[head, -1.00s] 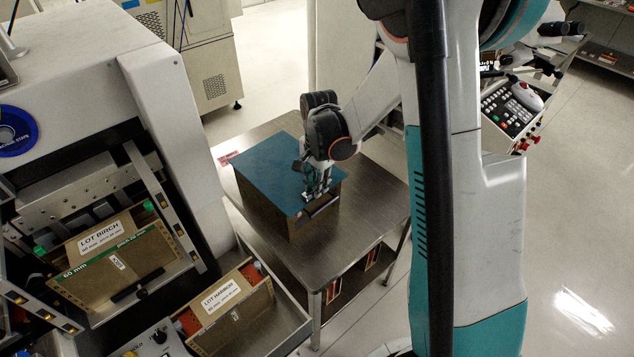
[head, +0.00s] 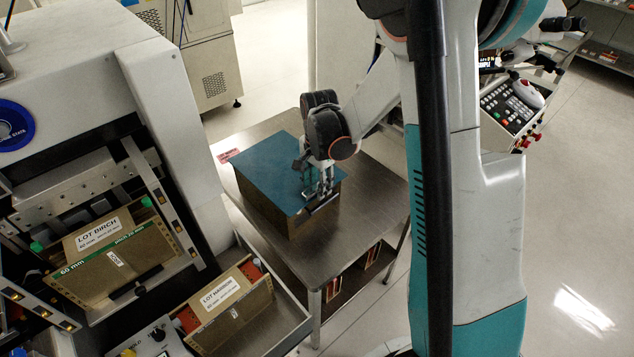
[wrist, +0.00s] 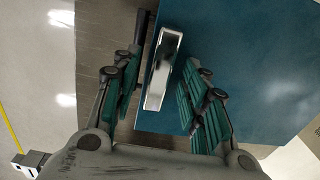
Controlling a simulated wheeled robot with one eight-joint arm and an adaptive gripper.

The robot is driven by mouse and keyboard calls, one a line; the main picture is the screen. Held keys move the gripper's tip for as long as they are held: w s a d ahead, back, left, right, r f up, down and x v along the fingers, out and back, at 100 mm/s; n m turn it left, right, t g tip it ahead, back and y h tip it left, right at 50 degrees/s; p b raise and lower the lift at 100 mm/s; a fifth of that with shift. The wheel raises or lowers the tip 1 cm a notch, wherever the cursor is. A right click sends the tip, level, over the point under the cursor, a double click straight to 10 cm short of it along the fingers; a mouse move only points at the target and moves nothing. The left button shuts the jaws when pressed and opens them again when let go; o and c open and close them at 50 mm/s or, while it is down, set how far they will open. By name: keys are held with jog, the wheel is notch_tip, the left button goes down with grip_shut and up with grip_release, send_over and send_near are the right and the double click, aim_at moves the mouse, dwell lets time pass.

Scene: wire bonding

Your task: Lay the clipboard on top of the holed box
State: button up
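The blue clipboard (head: 270,170) lies flat on top of a brown box (head: 262,205) on the steel table. In the wrist view the clipboard (wrist: 235,60) fills the right half, with its pale metal clip (wrist: 165,68) near its left edge. My gripper (head: 318,190) is above the clip end. In the wrist view my gripper (wrist: 163,90) is open, with one finger on each side of the clip and gaps visible between. Any holes in the box are not visible.
The steel table (head: 375,190) has free room right of the box. At the left stands a machine with a box labelled LOT BIRCH (head: 115,265). A second labelled box (head: 230,310) sits in a tray at the front. A control panel (head: 512,105) is at the right.

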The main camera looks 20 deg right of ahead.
notch_tip(320, 180, up, 12)
jog(key=shift+s, duration=0.15)
dwell(0.7)
jog(key=s+a+r+n+t, duration=0.2)
jog(key=s+r+n+t, duration=0.1)
jog(key=s+n, duration=0.4)
jog(key=s+a+r+n+t, duration=0.3)
jog(key=s+r+n, duration=0.3)
jog(key=s, duration=0.7)
jog(key=shift+s+n+t, duration=0.2)
jog(key=shift+n+t, duration=0.2)
dwell(0.3)
